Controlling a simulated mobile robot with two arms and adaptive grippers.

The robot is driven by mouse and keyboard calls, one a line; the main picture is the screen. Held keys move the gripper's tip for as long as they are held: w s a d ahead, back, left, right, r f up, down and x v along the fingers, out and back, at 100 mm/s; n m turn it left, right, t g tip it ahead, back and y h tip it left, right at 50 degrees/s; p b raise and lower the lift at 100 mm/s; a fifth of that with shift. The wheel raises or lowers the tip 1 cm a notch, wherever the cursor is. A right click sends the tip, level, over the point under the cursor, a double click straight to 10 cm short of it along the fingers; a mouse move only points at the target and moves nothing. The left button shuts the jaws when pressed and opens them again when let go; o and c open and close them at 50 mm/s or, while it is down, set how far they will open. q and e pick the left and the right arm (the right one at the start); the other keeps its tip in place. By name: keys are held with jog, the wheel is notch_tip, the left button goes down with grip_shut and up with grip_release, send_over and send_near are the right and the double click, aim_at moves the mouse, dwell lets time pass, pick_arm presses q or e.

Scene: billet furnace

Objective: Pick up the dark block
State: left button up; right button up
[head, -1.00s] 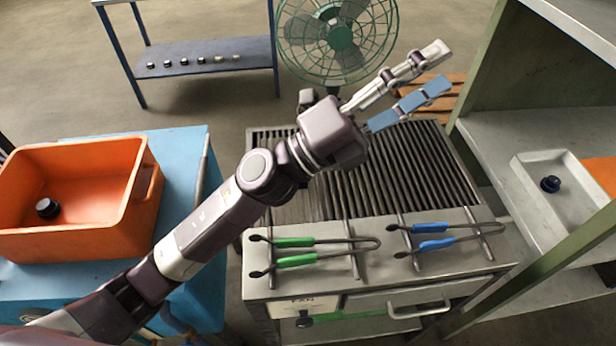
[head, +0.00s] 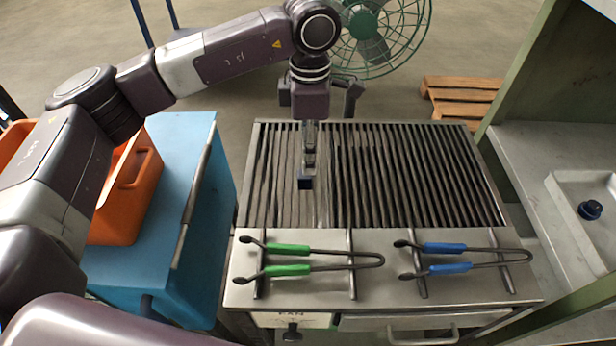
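My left gripper (head: 306,180) points down over the left part of the slatted grill (head: 410,180). Its fingers are seen edge-on, so the gap between them does not show. No separate dark block is clearly visible on the grill. A dark round piece (head: 590,209) sits in the pale tray (head: 558,188) at the right. My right gripper is not in view.
Green-handled tongs (head: 290,248) and blue-handled tongs (head: 445,248) lie on the grill's front ledge. An orange bin (head: 130,190) on a blue cabinet (head: 190,160) is partly hidden by my arm. A green fan (head: 375,30) and a wooden pallet (head: 460,97) are behind.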

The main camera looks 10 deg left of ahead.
aim_at(304, 182)
pick_arm(q)
jog(key=f, duration=0.2)
jog(key=f+p, duration=0.1)
jog(key=f, duration=0.1)
jog(key=a+f+p, duration=0.1)
jog(key=f, duration=0.1)
jog(key=shift+s+f, duration=0.25)
jog(key=shift+f, duration=0.5)
jog(key=shift+r, duration=0.1)
grip_shut()
